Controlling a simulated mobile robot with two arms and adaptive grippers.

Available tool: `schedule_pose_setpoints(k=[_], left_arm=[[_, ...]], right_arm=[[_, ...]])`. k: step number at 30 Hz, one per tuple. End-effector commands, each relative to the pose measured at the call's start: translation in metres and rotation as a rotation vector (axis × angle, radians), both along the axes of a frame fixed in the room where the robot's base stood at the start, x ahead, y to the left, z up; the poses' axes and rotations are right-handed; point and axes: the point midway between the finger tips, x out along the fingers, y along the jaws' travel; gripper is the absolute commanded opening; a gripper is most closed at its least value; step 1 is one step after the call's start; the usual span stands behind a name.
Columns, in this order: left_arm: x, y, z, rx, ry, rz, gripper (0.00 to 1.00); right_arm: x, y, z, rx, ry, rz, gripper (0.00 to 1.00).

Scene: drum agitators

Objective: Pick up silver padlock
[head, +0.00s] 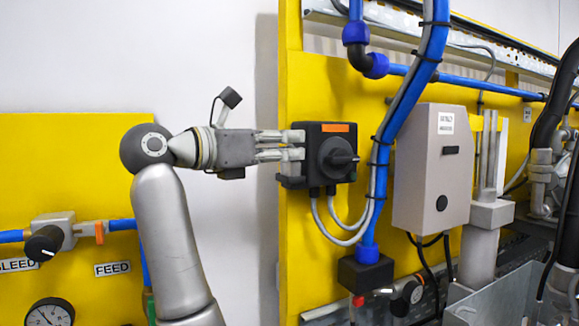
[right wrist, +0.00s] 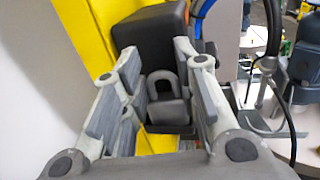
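The silver padlock (right wrist: 170,110) shows in the right wrist view, in front of a dark box, with its rounded shackle (right wrist: 166,80) upward. My right gripper (right wrist: 162,95) is open, with one finger on each side of the padlock. Gaps show between the fingers and the padlock. In the head view my right gripper (head: 303,145) points right, its fingertips at the left side of the black switch box (head: 314,180) with a round knob. There the padlock cannot be made out clearly beside the fingers. My left gripper is not in view.
The switch box is mounted on a yellow panel (head: 300,240). Thick blue pipe (head: 409,95) and a grey box (head: 430,170) stand to its right. Cables hang below the switch box. A valve (head: 52,233) and a gauge (head: 50,313) are at the lower left.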

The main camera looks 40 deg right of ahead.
Motion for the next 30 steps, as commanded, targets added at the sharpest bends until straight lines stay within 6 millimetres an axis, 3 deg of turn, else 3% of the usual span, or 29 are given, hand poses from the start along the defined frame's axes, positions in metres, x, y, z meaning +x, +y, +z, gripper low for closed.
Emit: schedule_pose_setpoints(k=[1, 5, 18, 26, 30], left_arm=[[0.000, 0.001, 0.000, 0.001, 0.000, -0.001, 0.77], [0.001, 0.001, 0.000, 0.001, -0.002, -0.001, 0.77], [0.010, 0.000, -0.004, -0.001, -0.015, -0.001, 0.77], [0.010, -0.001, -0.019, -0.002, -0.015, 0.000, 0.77], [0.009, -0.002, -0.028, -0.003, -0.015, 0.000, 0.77]], right_arm=[[0.000, 0.000, 0.000, 0.000, 0.000, 0.000, 0.16], [0.000, 0.000, 0.000, 0.001, 0.000, 0.000, 0.00], [0.000, 0.000, 0.005, 0.001, 0.000, 0.000, 0.00], [-0.001, 0.001, 0.030, 0.000, -0.003, 0.002, 0.00], [-0.017, 0.016, 0.056, -0.001, -0.006, 0.004, 0.00]])
